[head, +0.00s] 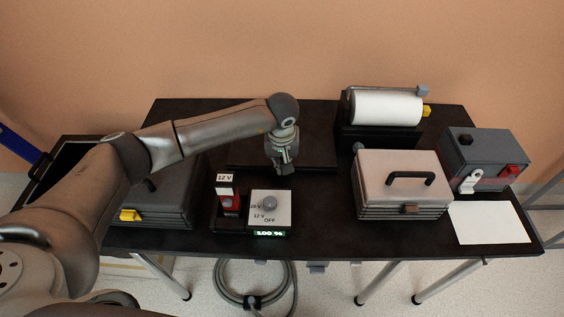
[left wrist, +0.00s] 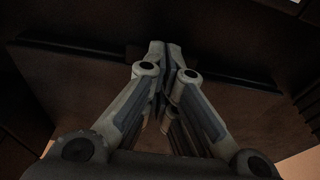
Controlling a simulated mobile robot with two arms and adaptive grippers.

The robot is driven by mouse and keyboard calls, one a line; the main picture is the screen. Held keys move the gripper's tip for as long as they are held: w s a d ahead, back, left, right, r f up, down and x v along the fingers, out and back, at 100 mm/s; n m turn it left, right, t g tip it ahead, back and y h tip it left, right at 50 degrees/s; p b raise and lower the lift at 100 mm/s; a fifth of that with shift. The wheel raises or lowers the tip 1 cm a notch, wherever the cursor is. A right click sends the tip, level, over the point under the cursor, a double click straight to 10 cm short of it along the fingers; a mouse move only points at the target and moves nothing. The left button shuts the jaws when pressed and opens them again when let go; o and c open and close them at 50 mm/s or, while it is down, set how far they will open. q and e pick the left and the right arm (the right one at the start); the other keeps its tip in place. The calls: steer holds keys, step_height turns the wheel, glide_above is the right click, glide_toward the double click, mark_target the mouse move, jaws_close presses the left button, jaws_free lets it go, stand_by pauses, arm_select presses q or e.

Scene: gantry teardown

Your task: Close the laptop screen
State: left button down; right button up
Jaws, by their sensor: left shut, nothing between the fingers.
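The laptop (head: 315,155) is a dark, thin slab at the back middle of the black table, hard to make out against the tabletop. It looks low and flat in the head view, but I cannot tell whether its screen is fully down. My left gripper (head: 283,168) is over the laptop, pointing down, and covers part of it. In the left wrist view the shut, empty fingers (left wrist: 168,50) meet in front of a dark brown surface with a dark bar across it. Contact with the laptop cannot be made out. My right gripper is not in view.
A power supply with a knob (head: 270,204) and a red "12 V" block (head: 228,195) stand in front. A beige case (head: 403,178) and a paper roll (head: 386,107) are to the right. A dark case (head: 160,205) is under my left arm. A grey box (head: 484,155) stands far right.

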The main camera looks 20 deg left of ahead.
arm_select(q)
step_height(320, 180, up, 5)
steer(key=shift+d+f+p, duration=0.1)
steer(key=shift+p, duration=1)
steer(key=s+d+r+b, duration=0.1)
steer(key=s+r, duration=0.3)
steer(key=r, duration=0.4)
steer(key=shift+r+b, duration=0.15)
steer(key=shift+b, duration=0.5)
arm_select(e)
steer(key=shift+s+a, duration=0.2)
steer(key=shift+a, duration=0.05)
arm_select(q)
steer(key=shift+s, duration=0.1)
